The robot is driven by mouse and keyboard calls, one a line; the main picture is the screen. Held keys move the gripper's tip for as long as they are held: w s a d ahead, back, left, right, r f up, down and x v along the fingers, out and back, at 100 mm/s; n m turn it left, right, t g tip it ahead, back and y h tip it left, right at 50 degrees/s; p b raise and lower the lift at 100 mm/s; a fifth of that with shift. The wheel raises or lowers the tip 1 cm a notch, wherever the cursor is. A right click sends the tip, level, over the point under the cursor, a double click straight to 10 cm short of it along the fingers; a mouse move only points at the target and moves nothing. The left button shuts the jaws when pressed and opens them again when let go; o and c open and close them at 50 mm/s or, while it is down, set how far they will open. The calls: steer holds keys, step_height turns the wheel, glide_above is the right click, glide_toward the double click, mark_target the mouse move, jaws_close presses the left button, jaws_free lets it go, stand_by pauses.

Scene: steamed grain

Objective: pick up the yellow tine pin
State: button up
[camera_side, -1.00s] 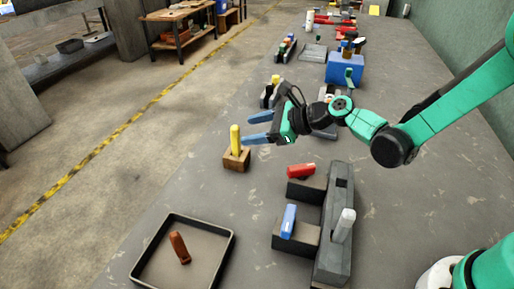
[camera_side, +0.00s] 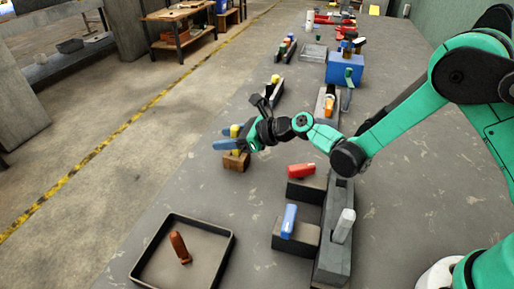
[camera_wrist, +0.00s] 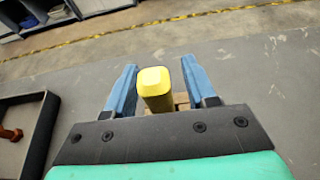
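The yellow tine pin (camera_side: 235,131) stands upright in a small wooden block (camera_side: 236,163) on the table. In the wrist view the pin's squared yellow top (camera_wrist: 155,80) is between my two blue fingers, with part of the block (camera_wrist: 180,101) behind it. My gripper (camera_side: 221,138) is open around the pin, one finger on each side. In the side view a finger hides the pin's middle.
A dark tray (camera_side: 222,248) with a reddish-brown pin (camera_side: 179,246) lies in front. A blue box (camera_side: 345,69) stands farther back.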

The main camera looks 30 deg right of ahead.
jaws_close()
